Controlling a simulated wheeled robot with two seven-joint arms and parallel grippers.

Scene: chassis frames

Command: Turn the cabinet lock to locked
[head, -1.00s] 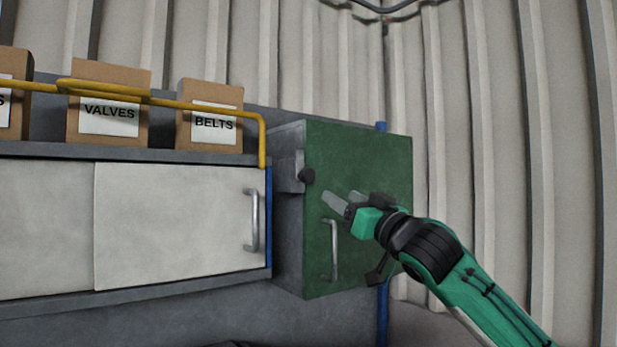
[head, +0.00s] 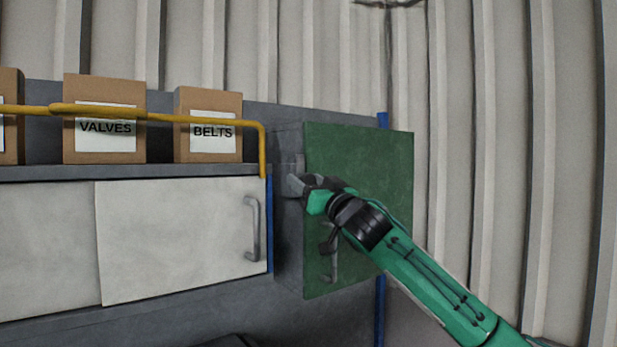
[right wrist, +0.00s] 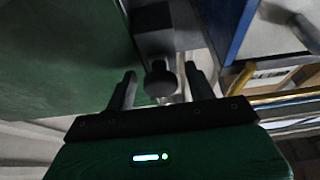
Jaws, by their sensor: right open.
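The green-doored cabinet (head: 370,165) hangs at the middle right in the head view, its door closed against the grey body. The dark round lock knob (right wrist: 160,78) shows in the right wrist view, on a grey block (right wrist: 163,30) by the door's edge. My right gripper (head: 304,182) is at the knob and hides most of it in the head view. In the right wrist view its open fingers (right wrist: 161,88) stand either side of the knob, with gaps showing. My left gripper is not in view.
The cabinet's door handle (head: 331,265) is below my right wrist, partly covered. To the left are a white sliding-door cupboard (head: 180,240), a yellow rail (head: 190,118) and boxes marked VALVES (head: 104,150) and BELTS (head: 208,150). A corrugated wall (head: 510,150) stands behind.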

